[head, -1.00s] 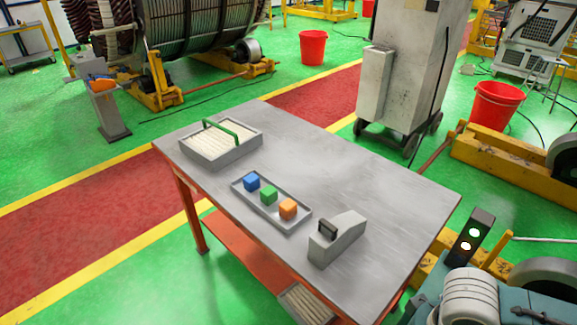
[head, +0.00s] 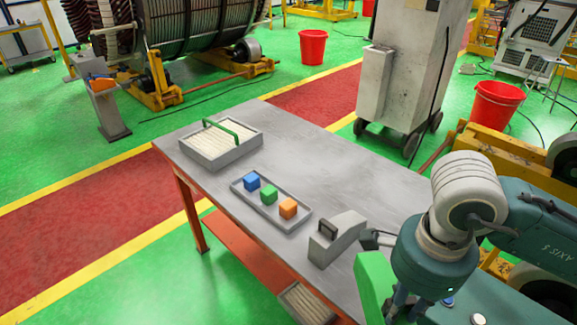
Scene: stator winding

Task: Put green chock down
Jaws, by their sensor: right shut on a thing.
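My right gripper (head: 396,300) is at the lower right, by the table's right end, and my own arm hides much of it. It is shut on a green chock (head: 372,282), a large bright green piece seen at the bottom of the view. The chock shows in front of the table's near right edge; I cannot tell whether it touches anything below, and its lower part is cut off. My left gripper is not in view.
The grey table (head: 330,165) holds a box with a green handle (head: 222,145), a tray (head: 288,224) with blue, green and orange cubes, and a grey wedge-shaped device (head: 335,238). The tabletop behind these is clear. A grey cabinet (head: 400,75) stands behind.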

